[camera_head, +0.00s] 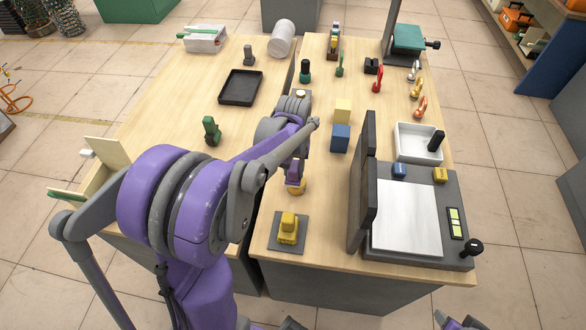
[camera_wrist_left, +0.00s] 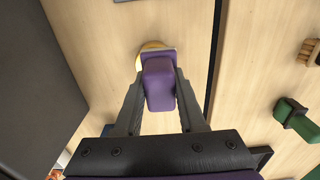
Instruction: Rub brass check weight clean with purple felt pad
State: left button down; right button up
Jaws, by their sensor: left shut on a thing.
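My left gripper (camera_head: 296,170) points down over the near part of the table and is shut on the purple felt pad (camera_wrist_left: 158,85). The pad also shows in the head view (camera_head: 294,182), below the fingers. The brass check weight (camera_head: 297,190) is directly under the pad, and its round golden edge shows past the pad in the left wrist view (camera_wrist_left: 150,46). The pad hides most of its top; it looks in contact, but a small gap cannot be ruled out. Parts of my right arm show at the bottom edge of the head view; its jaws are unclear.
A yellow piece on a dark square plate (camera_head: 272,244) stands nearer. A blue block (camera_head: 340,138) and a dark upright panel (camera_head: 363,185) stand to the right, beside a grey unit (camera_head: 450,205). A green-handled brush (camera_head: 211,131) stands left. A seam divides the tabletops.

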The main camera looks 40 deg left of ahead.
pick_arm(q)
jog(key=shift+w+d, duration=0.25)
jog(key=shift+d, duration=0.25)
jog(key=shift+w+d, duration=0.25)
jog(key=shift+d, duration=0.2)
jog(key=shift+a+f, duration=0.1)
jog(key=shift+s+a, duration=0.65)
jog(key=shift+a, duration=0.3)
jog(key=shift+w+d, duration=0.1)
jog(key=shift+d, duration=0.05)
jog(key=shift+w+d, duration=0.55)
jog(key=shift+d, duration=0.3)
jog(key=shift+s+a, duration=0.1)
jog(key=shift+a, duration=0.05)
